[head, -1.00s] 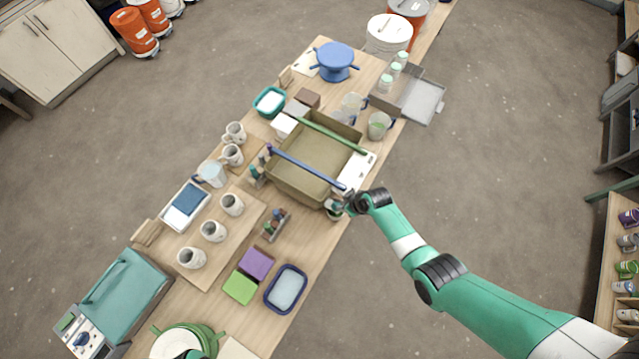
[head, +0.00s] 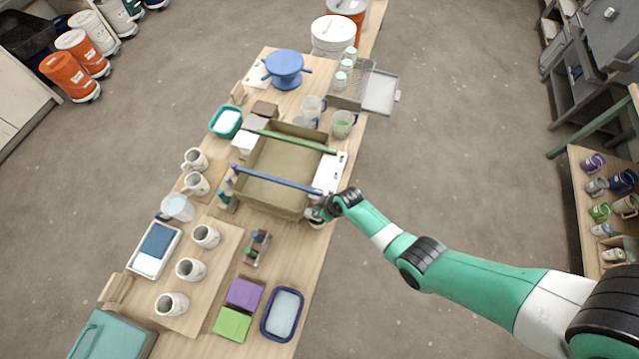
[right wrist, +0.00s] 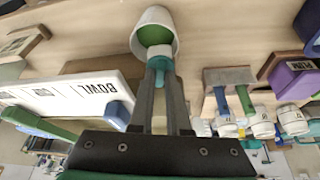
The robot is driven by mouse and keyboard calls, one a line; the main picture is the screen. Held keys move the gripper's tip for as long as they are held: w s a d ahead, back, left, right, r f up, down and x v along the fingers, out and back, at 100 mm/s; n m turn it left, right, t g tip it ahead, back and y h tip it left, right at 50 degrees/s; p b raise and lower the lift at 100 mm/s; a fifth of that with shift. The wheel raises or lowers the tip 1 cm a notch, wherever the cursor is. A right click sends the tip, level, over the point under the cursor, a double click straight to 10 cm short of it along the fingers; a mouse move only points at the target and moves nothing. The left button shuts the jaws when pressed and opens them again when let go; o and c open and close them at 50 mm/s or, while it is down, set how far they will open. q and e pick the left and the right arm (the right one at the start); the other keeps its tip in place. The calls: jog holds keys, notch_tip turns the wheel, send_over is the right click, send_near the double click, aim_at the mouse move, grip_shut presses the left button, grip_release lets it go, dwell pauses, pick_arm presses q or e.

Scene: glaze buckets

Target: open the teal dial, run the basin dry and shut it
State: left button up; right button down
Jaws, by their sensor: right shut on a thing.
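The olive basin (head: 262,197) stands mid-table, with a green bar (head: 295,141) and a blue bar (head: 275,180) across it. I cannot tell whether any liquid lies on its floor. My right gripper (head: 323,208) is at the basin's near right corner. In the right wrist view, my right gripper (right wrist: 160,75) is shut on the teal dial (right wrist: 175,97); the fingers partly hide it. A white cup (right wrist: 153,17) with green inside shows just beyond the fingertips. How far the dial is turned cannot be told. My left gripper is out of view.
A white card marked BOWL (right wrist: 75,95) lies beside the basin. A blue-rimmed tray (head: 282,314) is near the front edge.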

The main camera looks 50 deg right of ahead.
jog(key=shift+m, duration=0.4)
jog(key=shift+a+m+h, duration=0.15)
jog(key=shift+m+h, duration=0.35)
jog(key=shift+m, duration=0.4)
jog(key=m, duration=0.2)
jog(key=m+h, duration=0.1)
jog(key=m, duration=0.1)
jog(key=shift+w+a+m+h+b, duration=0.1)
jog(key=shift+a+m+h+b, duration=0.1)
jog(key=shift+m+h+b, duration=0.15)
jog(key=m+g+h, duration=0.1)
jog(key=m, duration=0.2)
jog(key=shift+a, duration=0.1)
jog(key=m, duration=0.3)
jog(key=shift+w+f+g+h, duration=0.1)
jog(key=shift+w+g+h, duration=0.05)
jog(key=shift+g+h, duration=0.25)
jog(key=shift+m+g+b, duration=0.3)
jog(key=shift+m+g, duration=0.1)
jog(key=shift+m, duration=0.55)
